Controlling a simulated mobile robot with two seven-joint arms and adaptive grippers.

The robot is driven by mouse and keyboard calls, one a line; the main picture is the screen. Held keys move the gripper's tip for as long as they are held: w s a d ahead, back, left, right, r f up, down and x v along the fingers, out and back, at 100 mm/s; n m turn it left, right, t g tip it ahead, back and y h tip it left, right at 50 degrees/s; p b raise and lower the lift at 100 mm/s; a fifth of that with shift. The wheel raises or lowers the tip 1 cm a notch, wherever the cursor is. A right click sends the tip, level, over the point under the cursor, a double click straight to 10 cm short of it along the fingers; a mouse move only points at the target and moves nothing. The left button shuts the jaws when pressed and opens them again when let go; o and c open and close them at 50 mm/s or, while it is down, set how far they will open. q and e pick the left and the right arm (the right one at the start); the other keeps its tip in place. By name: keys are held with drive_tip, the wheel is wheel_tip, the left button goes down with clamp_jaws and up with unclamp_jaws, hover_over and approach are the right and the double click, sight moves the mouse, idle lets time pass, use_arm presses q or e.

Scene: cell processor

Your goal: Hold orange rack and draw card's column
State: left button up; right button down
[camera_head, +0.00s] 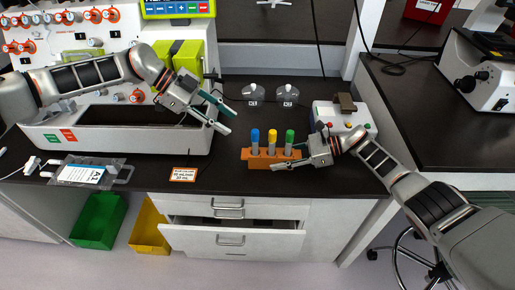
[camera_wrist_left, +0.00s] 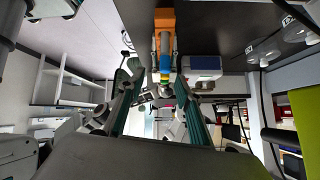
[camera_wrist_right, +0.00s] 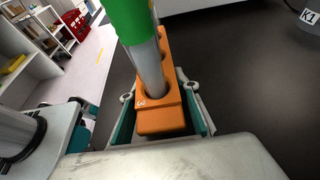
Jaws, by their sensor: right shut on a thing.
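The orange rack (camera_head: 258,164) stands on the black bench and holds a blue-capped tube (camera_head: 255,137), a yellow-capped tube (camera_head: 272,137) and a green-capped tube (camera_head: 289,137). My right gripper (camera_head: 283,158) is shut on the rack's right end, by the green-capped tube. In the right wrist view the rack's end (camera_wrist_right: 160,122) sits between its fingers. My left gripper (camera_head: 229,120) is open and empty, above the bench to the upper left of the rack. The left wrist view shows the rack (camera_wrist_left: 164,22) beyond its spread fingers. A small orange-bordered card (camera_head: 184,175) with "COLUMN" text lies at the bench's front edge.
A white machine with a dark trough (camera_head: 130,143) stands at left. Two clear domed items (camera_head: 253,93) (camera_head: 288,92) sit behind the rack. A white device with buttons (camera_head: 345,118) is at right. A drawer (camera_head: 230,223) below is partly open.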

sight(252, 132)
use_arm(q)
drive_tip(key=s+d+r+m+t+y, duration=0.1)
drive_tip(key=d+m+t+y, duration=0.15)
drive_tip(key=m, duration=1.15)
drive_tip(key=d+r+m+t+y, duration=0.1)
drive_tip(key=d+m+y, duration=0.2)
drive_tip(key=m, duration=1)
drive_tip(key=shift+g, duration=0.25)
drive_tip(key=shift+x, duration=4.35)
drive_tip(key=shift+s+a+f, duration=0.1)
drive_tip(key=shift+a, duration=0.1)
clamp_jaws()
